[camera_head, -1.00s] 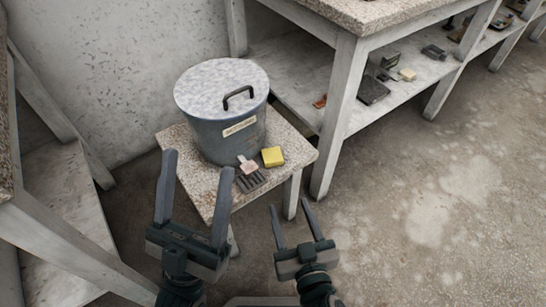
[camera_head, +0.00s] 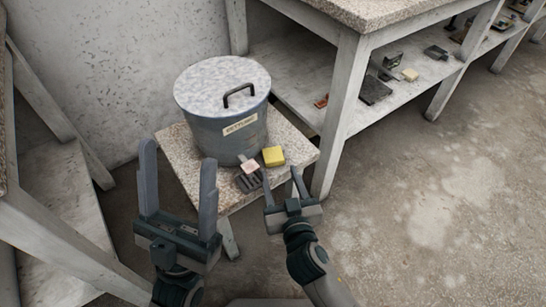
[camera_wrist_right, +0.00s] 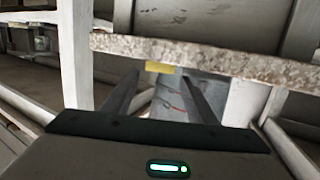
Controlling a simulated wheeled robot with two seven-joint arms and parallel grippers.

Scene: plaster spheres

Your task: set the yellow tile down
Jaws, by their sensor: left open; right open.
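The yellow tile (camera_head: 273,156) lies on the right part of the small speckled stool's top (camera_head: 226,196), in front of the grey lidded bin. My right gripper (camera_head: 279,171) is open and empty, just in front of the stool's right edge, with its fingers pointing toward the tile. In the right wrist view, a yellow patch (camera_wrist_right: 160,67) shows between the open fingers, below the slab edge; I cannot tell whether it is the tile. My left gripper (camera_head: 178,152) is open and empty, in front of the stool's left side.
The grey bin (camera_head: 226,121) fills most of the stool top. Floor at right is clear.

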